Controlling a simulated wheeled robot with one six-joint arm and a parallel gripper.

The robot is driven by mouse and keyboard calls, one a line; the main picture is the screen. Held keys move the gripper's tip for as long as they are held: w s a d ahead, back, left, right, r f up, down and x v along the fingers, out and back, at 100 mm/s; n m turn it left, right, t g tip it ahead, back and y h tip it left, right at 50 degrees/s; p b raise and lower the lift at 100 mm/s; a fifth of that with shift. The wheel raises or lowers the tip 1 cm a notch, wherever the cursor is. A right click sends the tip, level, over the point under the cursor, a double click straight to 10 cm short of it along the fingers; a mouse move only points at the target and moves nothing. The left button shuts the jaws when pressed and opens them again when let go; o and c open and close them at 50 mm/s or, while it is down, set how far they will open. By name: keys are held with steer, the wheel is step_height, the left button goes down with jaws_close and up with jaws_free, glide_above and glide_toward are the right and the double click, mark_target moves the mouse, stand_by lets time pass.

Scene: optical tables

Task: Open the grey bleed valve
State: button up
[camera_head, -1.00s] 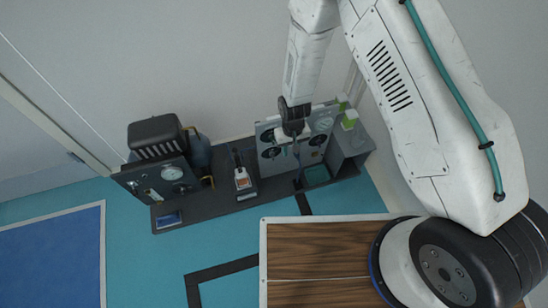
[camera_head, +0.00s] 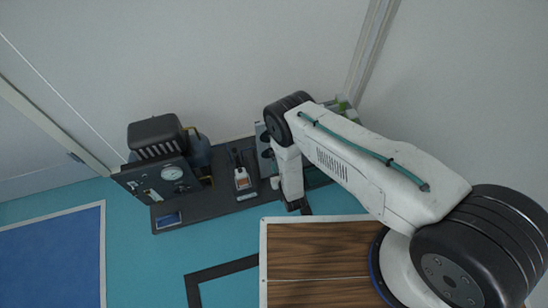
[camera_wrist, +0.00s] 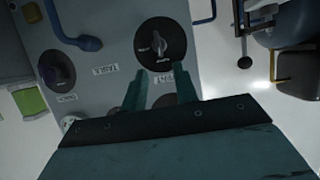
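In the wrist view, a light grey panel (camera_wrist: 115,35) carries several dark round knobs. One black knob with a grey pointer (camera_wrist: 160,44) sits just beyond my fingertips. Another black knob (camera_wrist: 57,68) is at the left, and a blue lever handle (camera_wrist: 75,32) is above it. Labels are too blurred to read, so I cannot tell which part is the grey bleed valve. My gripper (camera_wrist: 152,80) has two teal fingers apart with panel showing between them; it appears empty. A dark round part lies partly hidden behind the fingers. In the head view my arm covers most of the panel.
In the head view, a black gauge unit (camera_head: 160,180) stands left on the dark bench (camera_head: 222,205). A handheld orange-screened device (camera_head: 242,178) lies between it and the panel. A wooden tabletop (camera_head: 310,250) is in front. A green item (camera_wrist: 29,101) shows left in the wrist view.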

mark_target(273, 157)
steer(key=x, duration=0.7)
steer(key=shift+w+a, duration=0.15)
steer(key=shift+w, duration=0.15)
jaws_close()
